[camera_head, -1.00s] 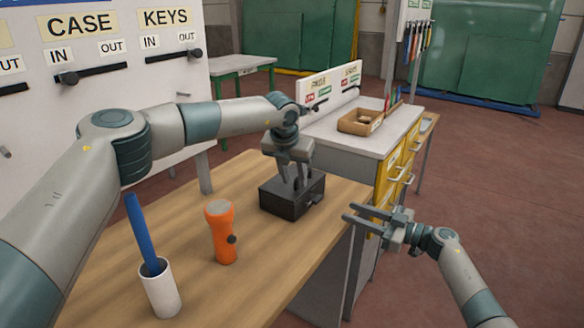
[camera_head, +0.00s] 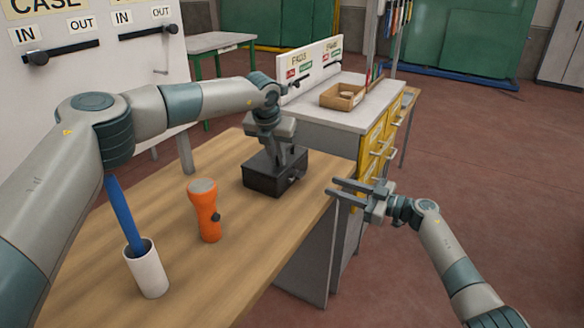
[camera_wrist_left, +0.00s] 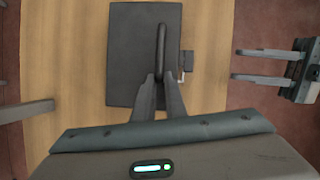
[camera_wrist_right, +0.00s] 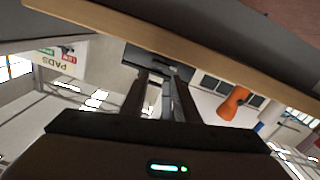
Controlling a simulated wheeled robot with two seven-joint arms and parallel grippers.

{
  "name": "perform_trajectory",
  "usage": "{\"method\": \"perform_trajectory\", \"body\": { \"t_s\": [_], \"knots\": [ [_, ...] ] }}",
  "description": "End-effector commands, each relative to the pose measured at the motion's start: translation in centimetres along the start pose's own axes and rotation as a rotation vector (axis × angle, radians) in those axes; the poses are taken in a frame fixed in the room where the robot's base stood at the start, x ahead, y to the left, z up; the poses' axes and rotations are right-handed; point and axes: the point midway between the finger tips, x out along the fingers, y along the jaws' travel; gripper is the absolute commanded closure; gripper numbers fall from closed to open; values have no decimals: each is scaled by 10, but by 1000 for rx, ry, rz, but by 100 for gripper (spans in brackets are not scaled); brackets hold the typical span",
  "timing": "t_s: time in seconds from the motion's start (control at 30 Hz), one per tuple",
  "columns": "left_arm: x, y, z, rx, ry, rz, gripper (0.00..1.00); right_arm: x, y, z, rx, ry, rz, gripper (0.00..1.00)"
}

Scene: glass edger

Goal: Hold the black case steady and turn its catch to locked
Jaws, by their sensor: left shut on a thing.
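The black case (camera_head: 268,178) stands on the wooden table near its right edge. In the left wrist view it shows from above (camera_wrist_left: 130,55), with a raised handle (camera_wrist_left: 161,50) along its top. My left gripper (camera_head: 277,158) is over the case, its fingers shut on the handle. A small dark catch (camera_wrist_left: 186,62) sticks out from the case's right side in the left wrist view; its setting is too small to tell. My right gripper (camera_head: 335,187) is open and empty, just right of the case and apart from it, fingers pointing toward it.
An orange flashlight (camera_head: 205,212) and a white cup (camera_head: 147,270) holding a blue stick (camera_head: 124,215) stand on the table (camera_head: 230,262) in front of the case. A grey cabinet with yellow drawers (camera_head: 370,150) stands behind, with a cardboard tray (camera_head: 342,97) on it.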

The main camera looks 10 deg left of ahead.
Motion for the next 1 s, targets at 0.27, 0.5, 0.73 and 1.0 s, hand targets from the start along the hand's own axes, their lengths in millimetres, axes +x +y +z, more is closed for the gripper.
{"method": "perform_trajectory", "body": {
  "t_s": [0.27, 0.5, 0.73, 1.0],
  "knots": [
    [0, 0, 0, -1, 0, -1, 100, 6, 0, 2, -375, -81, 95, 72],
    [0, 0, 0, -1, 0, -1, 100, 0, -6, -10, -901, -199, 222, 72],
    [0, 0, 0, -1, 1, -1, 100, -11, -32, -19, -1254, -286, 282, 72],
    [1, 0, -1, -1, 1, -1, 100, -15, -55, -13, -1344, -313, 266, 72]
  ]
}}
